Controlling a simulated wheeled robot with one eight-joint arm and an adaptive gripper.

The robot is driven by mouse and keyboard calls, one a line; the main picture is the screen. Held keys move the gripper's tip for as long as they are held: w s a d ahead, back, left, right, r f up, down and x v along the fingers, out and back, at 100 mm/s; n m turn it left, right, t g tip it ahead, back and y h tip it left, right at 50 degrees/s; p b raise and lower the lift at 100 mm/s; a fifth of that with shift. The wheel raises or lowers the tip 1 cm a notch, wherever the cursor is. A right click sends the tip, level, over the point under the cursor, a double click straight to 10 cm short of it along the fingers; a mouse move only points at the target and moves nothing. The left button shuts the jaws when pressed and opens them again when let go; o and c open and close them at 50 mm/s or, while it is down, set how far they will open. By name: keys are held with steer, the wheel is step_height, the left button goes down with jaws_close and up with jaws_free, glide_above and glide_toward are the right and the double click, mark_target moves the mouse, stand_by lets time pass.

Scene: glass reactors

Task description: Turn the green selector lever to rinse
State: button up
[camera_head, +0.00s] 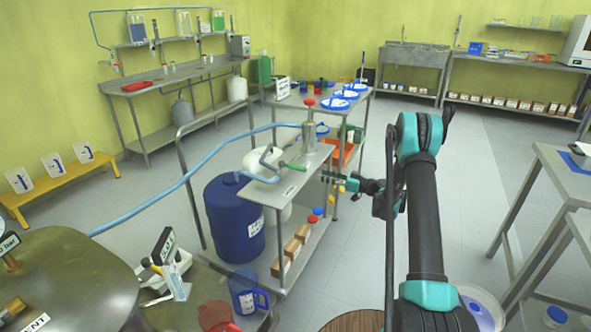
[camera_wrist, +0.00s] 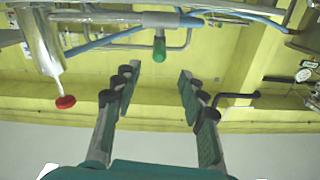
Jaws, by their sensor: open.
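The green selector lever (camera_head: 292,166) sticks out from the metal pipework on the steel cart, beside an upright metal cylinder (camera_head: 309,140). In the wrist view the lever's green grip (camera_wrist: 159,49) lies just beyond the fingertips, roughly centred between them and apart from both. My gripper (camera_head: 330,177) is to the right of the lever in the head view. In the wrist view my gripper (camera_wrist: 158,79) is open and empty. A small label (camera_head: 290,191) sits on the cart top, too small to read, so I cannot tell which position is rinse.
A red knob (camera_head: 309,101) tops the cylinder; it also shows in the wrist view (camera_wrist: 65,101). A light blue hose (camera_head: 185,178) runs left from the pipework. A dark blue drum (camera_head: 234,218) stands at the cart's left. Floor right of the cart is mostly clear.

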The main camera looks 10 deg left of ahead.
mark_target(291, 167)
steer(key=x, duration=1.4)
steer(key=shift+d, duration=0.1)
jaws_close()
